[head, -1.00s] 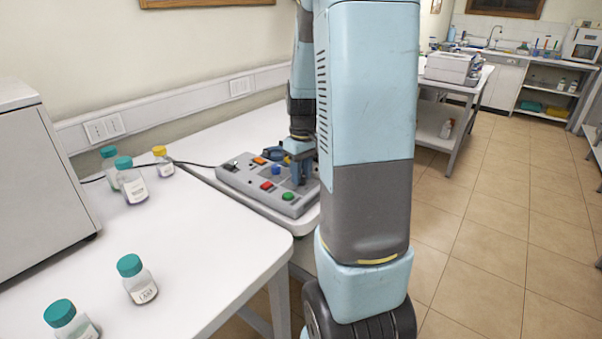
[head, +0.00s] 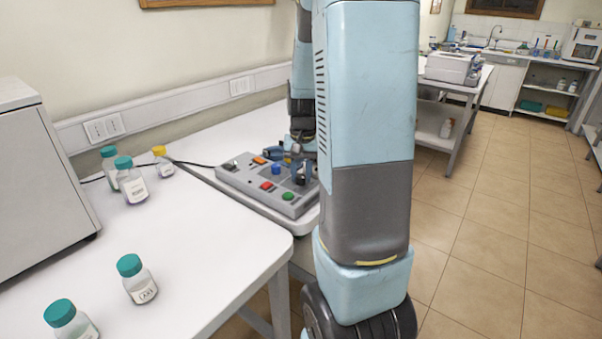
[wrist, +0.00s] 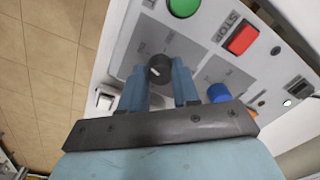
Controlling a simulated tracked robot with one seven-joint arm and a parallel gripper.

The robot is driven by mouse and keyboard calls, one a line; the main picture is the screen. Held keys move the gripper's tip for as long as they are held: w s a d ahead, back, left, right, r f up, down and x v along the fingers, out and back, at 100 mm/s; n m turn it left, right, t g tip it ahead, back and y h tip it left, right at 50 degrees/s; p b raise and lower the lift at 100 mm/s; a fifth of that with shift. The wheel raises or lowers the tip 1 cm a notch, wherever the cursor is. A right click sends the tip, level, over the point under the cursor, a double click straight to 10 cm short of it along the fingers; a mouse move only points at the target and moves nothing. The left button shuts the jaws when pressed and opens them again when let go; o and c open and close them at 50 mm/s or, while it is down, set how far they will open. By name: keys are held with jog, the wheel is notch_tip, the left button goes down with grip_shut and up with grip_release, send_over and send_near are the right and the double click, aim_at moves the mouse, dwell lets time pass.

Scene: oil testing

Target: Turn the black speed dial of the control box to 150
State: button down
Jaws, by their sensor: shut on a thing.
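The grey control box (head: 240,178) lies on the white bench, with its face up. The black speed dial (wrist: 160,68) is a round knob on a grey panel patch in the wrist view, with a short light mark on its top edge. My gripper (wrist: 161,78) has its blue fingers on either side of the dial and is shut on it. In the head view my gripper (head: 301,165) is at the right part of the box, and my arm hides part of it. The scale numbers around the dial are not readable.

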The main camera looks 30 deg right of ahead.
aim_at(303, 176)
dwell(0.3)
jog(key=c, duration=0.8)
grip_release()
jog(key=shift+r, duration=0.15)
jog(key=r, duration=1.3)
jog(key=shift+s+d+r, duration=0.1)
jog(key=shift+d+r, duration=0.1)
jog(key=s+a+r+n+t, duration=0.1)
jog(key=s+a+n, duration=0.1)
jog(key=s+a, duration=0.3)
jog(key=s+a+r+n+t, duration=0.2)
jog(key=s+a, duration=0.4)
jog(key=s+a+r+n+t, duration=0.2)
jog(key=s+a, duration=0.3)
jog(key=s, duration=0.1)
jog(key=shift+a+r, duration=0.15)
jog(key=shift+a, duration=0.15)
